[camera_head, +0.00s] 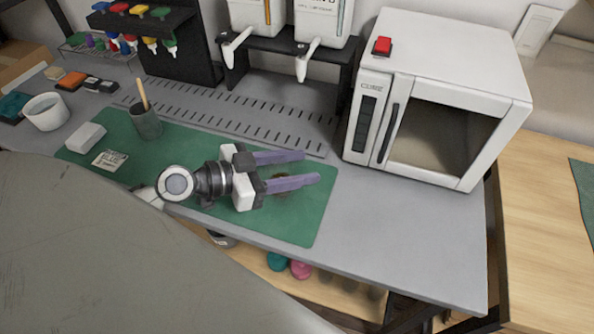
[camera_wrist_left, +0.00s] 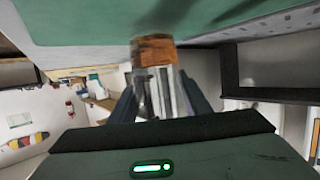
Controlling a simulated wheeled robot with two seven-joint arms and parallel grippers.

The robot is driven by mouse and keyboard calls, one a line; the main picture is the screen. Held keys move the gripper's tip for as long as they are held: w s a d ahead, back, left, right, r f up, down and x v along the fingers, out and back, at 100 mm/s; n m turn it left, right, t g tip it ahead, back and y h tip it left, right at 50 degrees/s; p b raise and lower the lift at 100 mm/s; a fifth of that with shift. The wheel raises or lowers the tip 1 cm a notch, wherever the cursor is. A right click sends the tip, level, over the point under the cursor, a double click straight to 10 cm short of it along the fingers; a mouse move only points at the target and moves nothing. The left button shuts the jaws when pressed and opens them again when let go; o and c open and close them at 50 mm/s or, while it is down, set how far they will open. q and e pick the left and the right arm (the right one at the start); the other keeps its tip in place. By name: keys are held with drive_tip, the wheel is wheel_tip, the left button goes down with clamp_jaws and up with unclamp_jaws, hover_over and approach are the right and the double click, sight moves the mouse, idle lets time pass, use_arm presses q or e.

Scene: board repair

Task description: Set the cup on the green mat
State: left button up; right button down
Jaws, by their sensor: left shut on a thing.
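The green mat (camera_head: 318,212) lies on the grey bench and also shows along the top of the left wrist view (camera_wrist_left: 90,25). My left gripper (camera_head: 311,166) lies low over the mat's right part, its two fingers pointing right. It is shut on a clear cup with brown at one end (camera_wrist_left: 154,52), close to the mat's surface. In the head view only a small brownish patch of the cup (camera_head: 282,174) shows between the fingers. I cannot tell whether the cup touches the mat. My right gripper is not in view.
A dark cup with a wooden stick (camera_head: 146,122), a white block (camera_head: 86,137) and a small label card (camera_head: 109,160) are on the mat's left part. A white bowl (camera_head: 46,112) stands further left. A microwave (camera_head: 440,100) stands on the right; bare bench lies before it.

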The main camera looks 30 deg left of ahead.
use_arm(q)
drive_tip(key=shift+f, duration=0.5)
drive_tip(key=shift+f+b, duration=0.3)
drive_tip(key=shift+b, duration=0.05)
drive_tip(key=o, duration=1.1)
drive_tip(key=shift+r, duration=0.1)
drive_tip(key=shift+o, duration=0.2)
